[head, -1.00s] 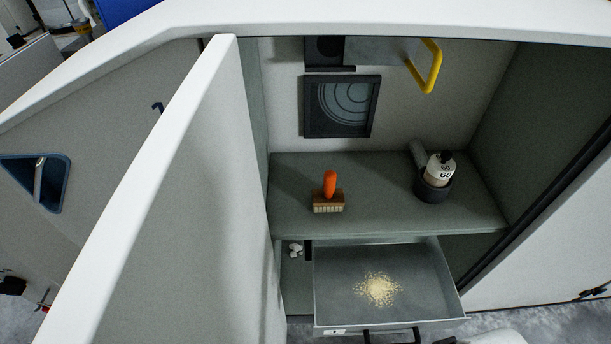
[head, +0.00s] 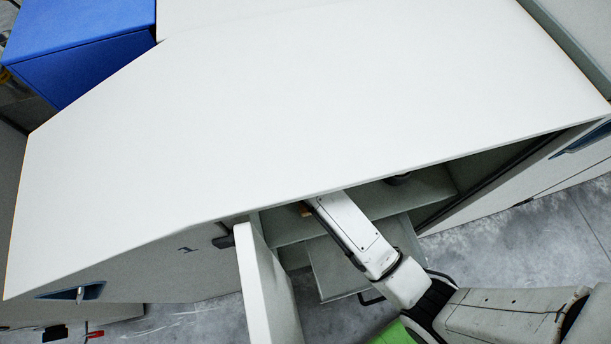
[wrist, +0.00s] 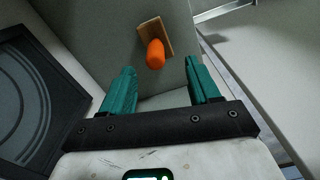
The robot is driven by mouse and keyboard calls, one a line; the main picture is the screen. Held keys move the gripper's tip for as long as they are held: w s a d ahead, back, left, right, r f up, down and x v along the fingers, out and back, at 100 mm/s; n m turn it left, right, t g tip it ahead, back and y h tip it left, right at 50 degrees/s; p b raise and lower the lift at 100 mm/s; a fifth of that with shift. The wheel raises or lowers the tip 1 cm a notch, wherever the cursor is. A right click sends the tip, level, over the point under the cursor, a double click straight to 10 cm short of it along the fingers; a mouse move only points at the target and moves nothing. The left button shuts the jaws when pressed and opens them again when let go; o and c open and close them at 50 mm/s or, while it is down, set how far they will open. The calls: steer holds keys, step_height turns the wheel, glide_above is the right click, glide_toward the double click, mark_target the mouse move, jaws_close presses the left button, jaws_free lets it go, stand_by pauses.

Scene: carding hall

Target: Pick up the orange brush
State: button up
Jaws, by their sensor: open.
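The orange brush shows in the wrist view, with an upright orange handle (wrist: 156,54) on a flat brown block (wrist: 154,36). It stands on the grey shelf (wrist: 100,28). My gripper (wrist: 162,84) has two teal fingers spread apart with nothing between them. The brush is ahead of the fingertips, roughly between their lines, and looks apart from both. In the head view my arm reaches under the white cabinet top, which hides my fingers. A small brown patch beside my arm there may be the brush's block.
The white cabinet top (head: 300,110) hangs over the shelf. The open door (head: 268,290) stands left of my arm. A pulled-out drawer (head: 333,268) lies below. A dark framed panel (wrist: 36,100) is at left in the wrist view. A dark round holder (head: 398,179) is right on the shelf.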

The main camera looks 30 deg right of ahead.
steer(key=shift+w+a+r, duration=0.15)
steer(key=shift+w+r, duration=0.3)
steer(key=shift+r, duration=0.05)
steer(key=shift+w+f+n, duration=0.15)
steer(key=shift+f+n, duration=0.15)
step_height(320, 180, down, 10)
steer(key=shift+w+a+f, duration=0.1)
steer(key=shift+a, duration=0.05)
steer(key=shift+c, duration=0.2)
jaws_close()
